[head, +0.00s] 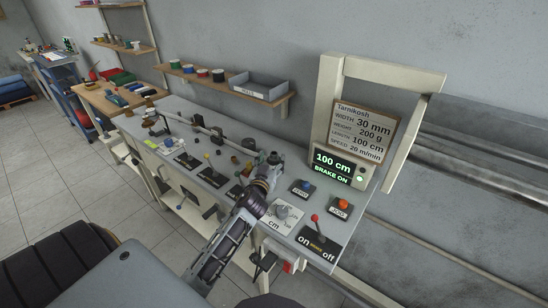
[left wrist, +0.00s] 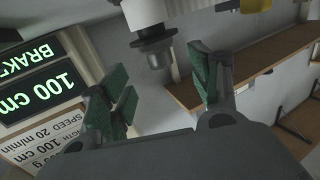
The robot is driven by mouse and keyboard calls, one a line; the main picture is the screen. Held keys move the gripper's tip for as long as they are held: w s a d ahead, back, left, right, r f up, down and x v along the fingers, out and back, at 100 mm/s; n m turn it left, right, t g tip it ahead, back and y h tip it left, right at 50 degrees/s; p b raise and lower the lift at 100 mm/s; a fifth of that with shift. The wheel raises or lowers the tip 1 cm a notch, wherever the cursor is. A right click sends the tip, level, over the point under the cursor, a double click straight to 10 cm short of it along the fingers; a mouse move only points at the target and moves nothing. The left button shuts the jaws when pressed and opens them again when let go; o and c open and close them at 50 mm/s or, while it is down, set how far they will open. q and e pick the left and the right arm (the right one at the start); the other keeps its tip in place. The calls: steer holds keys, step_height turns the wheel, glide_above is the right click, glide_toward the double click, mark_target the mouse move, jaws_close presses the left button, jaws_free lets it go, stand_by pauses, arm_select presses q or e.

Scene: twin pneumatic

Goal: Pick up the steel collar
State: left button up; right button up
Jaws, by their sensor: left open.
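My left gripper (head: 272,160) is over the control bench, left of the green-lit display. In the left wrist view its green-padded fingers (left wrist: 158,80) are apart, with nothing held between them. A short grey metal cylinder with a darker rim (left wrist: 155,50) shows beyond the fingertips, near the gap, joined to a pale cylindrical part (left wrist: 147,14). It may be the steel collar, but I cannot tell for sure. In the head view I cannot pick out the collar; my gripper hides part of the bench there. My right gripper is not in view.
The display (head: 335,166) reads 100 cm, BRAKE ON. A wall shelf (head: 205,79) with a grey tray (head: 258,86) is behind.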

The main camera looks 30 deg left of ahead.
mark_target(273, 156)
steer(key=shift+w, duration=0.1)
arm_select(q)
steer(key=shift+w+a, duration=0.15)
steer(key=shift+w, duration=0.2)
steer(key=shift+p+x, duration=0.4)
steer(key=shift+x, duration=1.6)
steer(key=shift+w+a, duration=0.15)
steer(key=shift+w, duration=0.05)
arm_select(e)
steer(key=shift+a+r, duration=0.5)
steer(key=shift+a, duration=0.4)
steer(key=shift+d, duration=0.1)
